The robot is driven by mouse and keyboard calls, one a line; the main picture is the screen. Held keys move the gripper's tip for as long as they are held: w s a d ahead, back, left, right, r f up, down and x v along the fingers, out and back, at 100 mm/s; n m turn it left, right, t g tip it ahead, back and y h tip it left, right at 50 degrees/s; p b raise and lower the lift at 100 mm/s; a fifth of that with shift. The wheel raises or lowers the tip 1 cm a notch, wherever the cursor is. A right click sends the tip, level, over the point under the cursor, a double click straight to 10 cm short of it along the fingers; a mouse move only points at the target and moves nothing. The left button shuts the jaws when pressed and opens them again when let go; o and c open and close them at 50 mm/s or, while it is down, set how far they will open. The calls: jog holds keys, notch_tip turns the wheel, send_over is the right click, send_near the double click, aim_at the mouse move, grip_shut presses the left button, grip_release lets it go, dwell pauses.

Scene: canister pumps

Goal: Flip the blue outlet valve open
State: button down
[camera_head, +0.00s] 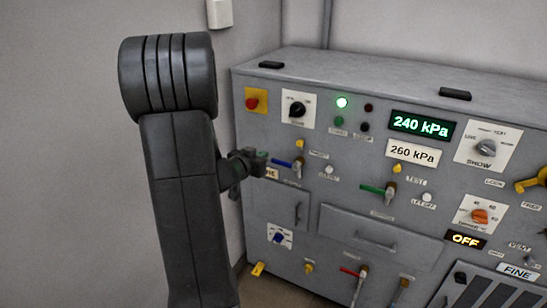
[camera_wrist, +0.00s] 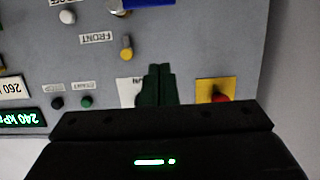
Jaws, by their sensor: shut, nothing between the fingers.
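A small valve with a blue lever (camera_head: 283,163) sits on the grey panel's left half, its lever pointing left from a brass stem. I cannot read its label well enough to tell if it says outlet. In the wrist view, part of a blue piece (camera_wrist: 150,3) shows at the top edge, cut off by the frame. My gripper (camera_head: 264,164) is in front of the panel, close to the lever's left end; I cannot tell if they touch. In the wrist view my gripper's dark fingers (camera_wrist: 158,70) are together and empty.
A yellow knob (camera_head: 299,144) is just above the blue lever. A green-lever valve (camera_head: 376,190), a red-lever valve (camera_head: 350,271) and a blue knob (camera_head: 278,237) are nearby. A green display (camera_head: 420,125) reads 240 kPa. A drawer handle (camera_head: 297,212) projects below.

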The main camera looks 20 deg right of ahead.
dwell(0.3)
send_over(286, 163)
jog(key=w+a, duration=0.1)
jog(key=a, duration=0.2)
notch_tip(286, 163, down, 3)
jog(key=f, duration=0.3)
jog(key=shift+a+f+b, duration=0.2)
jog(key=shift+f+b, duration=0.05)
jog(key=shift+b, duration=0.15)
